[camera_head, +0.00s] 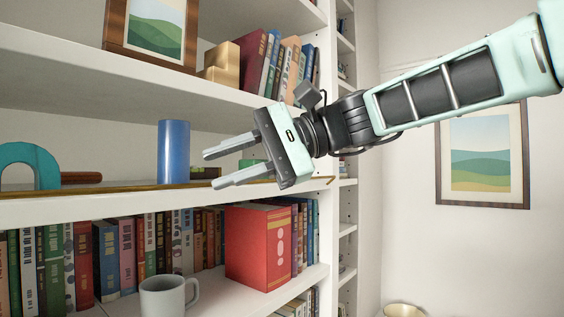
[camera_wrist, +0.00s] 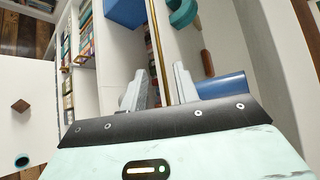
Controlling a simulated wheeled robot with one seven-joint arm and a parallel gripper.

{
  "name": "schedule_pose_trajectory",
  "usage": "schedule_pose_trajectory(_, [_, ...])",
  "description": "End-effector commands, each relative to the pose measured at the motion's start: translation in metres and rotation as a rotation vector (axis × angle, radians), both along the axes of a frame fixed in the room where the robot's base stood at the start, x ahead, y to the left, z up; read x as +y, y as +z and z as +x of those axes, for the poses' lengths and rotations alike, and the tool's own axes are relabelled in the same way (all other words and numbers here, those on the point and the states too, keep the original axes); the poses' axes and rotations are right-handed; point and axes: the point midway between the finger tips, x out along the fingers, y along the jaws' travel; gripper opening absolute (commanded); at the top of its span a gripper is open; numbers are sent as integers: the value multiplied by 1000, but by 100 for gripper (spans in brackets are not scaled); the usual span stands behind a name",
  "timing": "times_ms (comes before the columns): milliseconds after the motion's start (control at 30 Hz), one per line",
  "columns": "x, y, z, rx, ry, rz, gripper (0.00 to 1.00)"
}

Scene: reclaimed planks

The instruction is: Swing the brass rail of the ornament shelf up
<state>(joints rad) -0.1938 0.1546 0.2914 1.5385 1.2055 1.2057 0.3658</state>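The brass rail (camera_head: 110,188) lies low along the front edge of the ornament shelf (camera_head: 60,212), its right end near the shelf's end. In the wrist view the rail (camera_wrist: 157,45) is a thin gold line running lengthwise between my two fingers in the picture. My gripper (camera_head: 210,170) is open and empty, in front of the right part of the shelf, fingers pointing left. It also shows in the wrist view (camera_wrist: 158,80). Whether a finger touches the rail cannot be told. My fingers hide little of the rail.
Books, a red box (camera_head: 258,245) and a grey mug (camera_head: 168,296) are below. The upper shelf (camera_head: 130,75) overhangs.

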Motion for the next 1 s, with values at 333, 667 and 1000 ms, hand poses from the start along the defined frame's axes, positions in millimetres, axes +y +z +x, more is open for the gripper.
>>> schedule_pose_trajectory(333, [-63,21,10,-2,-2,0,30])
schedule_pose_trajectory(667, [-77,28,11,0,0,0,30])
schedule_pose_trajectory(1000, [-76,27,11,0,-1,1,30])
